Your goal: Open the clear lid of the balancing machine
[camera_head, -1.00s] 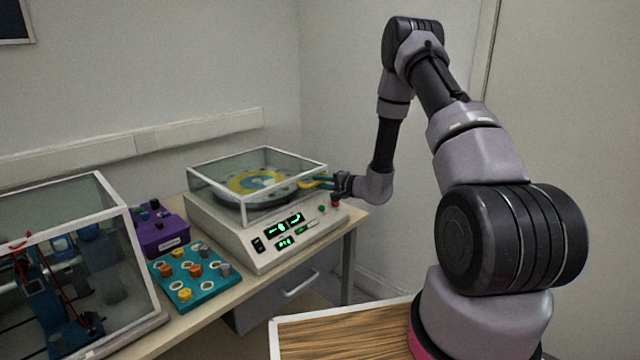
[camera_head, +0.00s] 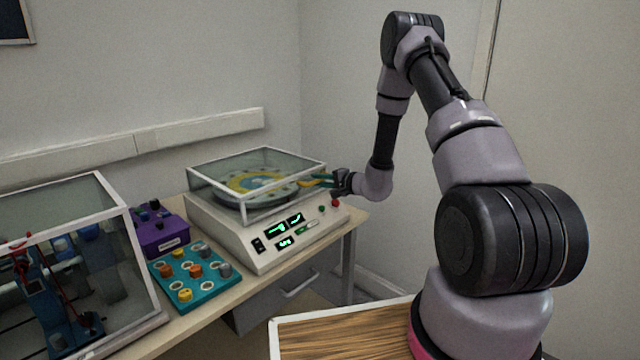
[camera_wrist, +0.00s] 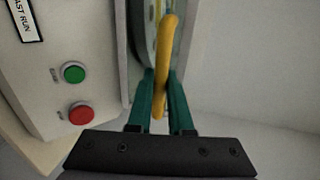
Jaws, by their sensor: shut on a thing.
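The balancing machine (camera_head: 236,236) stands on the table with its clear, pale-framed lid (camera_head: 216,194) down over a round disc with yellow on it (camera_head: 258,182). A yellow handle (camera_head: 310,184) sticks out at the lid's right side. My gripper (camera_head: 327,180) reaches it from the right. In the wrist view, the green fingers of my gripper (camera_wrist: 160,82) lie on both sides of the yellow handle (camera_wrist: 163,62) and are shut on it. The lower end of the handle shows between the fingers.
A green button (camera_wrist: 74,73) and a red button (camera_wrist: 79,115) sit on the machine's front panel near my gripper. A teal tray (camera_head: 208,286), a purple box (camera_head: 160,234) and a clear-walled enclosure (camera_head: 128,236) stand to the left. A wall is close behind.

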